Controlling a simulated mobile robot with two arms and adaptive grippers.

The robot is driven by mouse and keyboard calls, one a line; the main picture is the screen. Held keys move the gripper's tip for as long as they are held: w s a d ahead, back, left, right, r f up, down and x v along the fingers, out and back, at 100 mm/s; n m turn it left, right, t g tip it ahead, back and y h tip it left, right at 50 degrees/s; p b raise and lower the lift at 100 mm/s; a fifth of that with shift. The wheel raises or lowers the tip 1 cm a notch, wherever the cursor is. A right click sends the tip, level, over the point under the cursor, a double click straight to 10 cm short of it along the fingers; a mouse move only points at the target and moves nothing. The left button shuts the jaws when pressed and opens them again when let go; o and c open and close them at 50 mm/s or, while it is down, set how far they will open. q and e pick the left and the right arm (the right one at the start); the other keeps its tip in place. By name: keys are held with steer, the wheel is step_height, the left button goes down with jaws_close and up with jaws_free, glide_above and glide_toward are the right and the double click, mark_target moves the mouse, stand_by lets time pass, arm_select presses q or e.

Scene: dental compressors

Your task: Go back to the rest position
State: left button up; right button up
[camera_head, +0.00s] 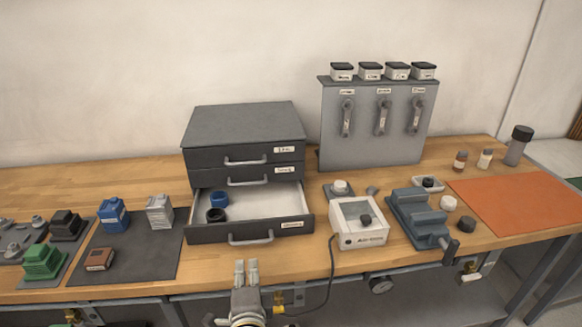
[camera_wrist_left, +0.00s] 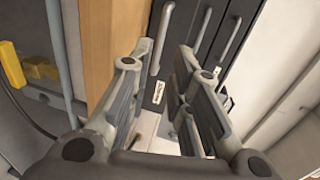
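My left gripper (camera_head: 246,270) is at the bottom centre of the head view, in front of the table's front edge and below the open drawer (camera_head: 250,234). Its fingers point toward the drawer cabinet. In the left wrist view the two fingers (camera_wrist_left: 160,95) stand apart with nothing held between them, and the cabinet's handles show beyond them. My right gripper is in neither view.
The grey cabinet (camera_head: 243,128) has its bottom drawer pulled out, with a blue part (camera_head: 219,199) and a black ring (camera_head: 215,215) inside. A white box (camera_head: 360,222) with a cable stands right of it. A grey mat (camera_head: 128,257) lies left and an orange mat (camera_head: 520,203) right.

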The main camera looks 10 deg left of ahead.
arm_select(q)
steer(key=s+a+f+n+g, duration=0.6)
steer(key=s+f+n+g, duration=0.15)
steer(key=s, duration=0.45)
steer(key=s+d+f+n+g+h, duration=0.1)
steer(key=s+n+g+h, duration=0.15)
steer(key=s, duration=0.45)
steer(key=s+d+f+n+g+h, duration=0.1)
steer(key=s+f+n+g+h, duration=0.15)
steer(key=s, duration=0.45)
step_height(320, 180, down, 26)
steer(key=s+f, duration=0.1)
steer(key=s, duration=0.1)
steer(key=s+a+f+g, duration=0.1)
steer(key=s+a+f, duration=0.2)
steer(key=s+f, duration=1.1)
steer(key=shift+s+f+y, duration=0.2)
steer(key=shift+s+y, duration=0.2)
steer(key=shift+s, duration=0.6)
steer(key=shift+g, duration=0.25)
